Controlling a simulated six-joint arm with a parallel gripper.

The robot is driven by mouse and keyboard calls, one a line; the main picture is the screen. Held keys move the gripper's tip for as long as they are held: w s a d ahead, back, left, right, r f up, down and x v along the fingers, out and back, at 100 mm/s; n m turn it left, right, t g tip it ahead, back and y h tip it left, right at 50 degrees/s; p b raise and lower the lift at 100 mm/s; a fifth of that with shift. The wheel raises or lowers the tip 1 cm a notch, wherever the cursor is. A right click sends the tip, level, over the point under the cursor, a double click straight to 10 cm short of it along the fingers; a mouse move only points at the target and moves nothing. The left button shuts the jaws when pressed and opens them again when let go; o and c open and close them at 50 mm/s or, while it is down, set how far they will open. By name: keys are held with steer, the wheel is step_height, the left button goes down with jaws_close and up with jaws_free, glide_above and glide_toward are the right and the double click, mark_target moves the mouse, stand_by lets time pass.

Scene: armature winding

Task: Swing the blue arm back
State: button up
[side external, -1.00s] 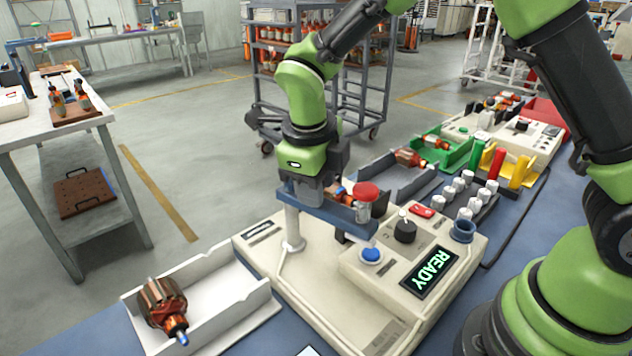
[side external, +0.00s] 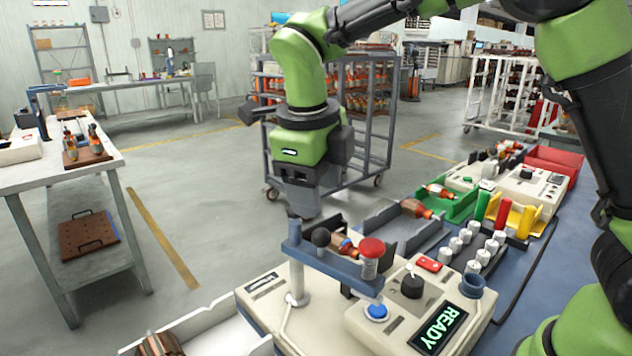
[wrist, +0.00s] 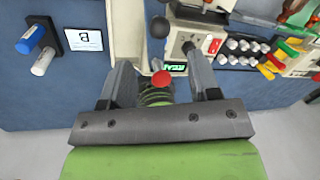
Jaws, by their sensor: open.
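The blue arm (side external: 335,263) is a flat bar on a white post (side external: 297,285). It reaches over the cream winding machine (side external: 270,308) toward the right front. A black ball knob (side external: 320,237) stands near its post end, and a red cap on a clear cylinder (side external: 371,254) is at its other end. The knob (wrist: 160,27) and red cap (wrist: 162,78) also show in the wrist view. My gripper (side external: 303,212) hangs just above and behind the post end of the arm, apart from the knob. In the wrist view my gripper (wrist: 160,80) has its fingers wide apart and empty.
The machine has a blue button (side external: 376,312), a black dial (side external: 412,285) and a display reading READY (side external: 438,328). A copper armature (side external: 342,245) lies behind the arm. A grey tray (side external: 385,225) and several white spools (side external: 467,245) stand behind and right. A white tray (side external: 235,335) is front left.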

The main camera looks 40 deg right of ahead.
steer(key=shift+r, duration=0.35)
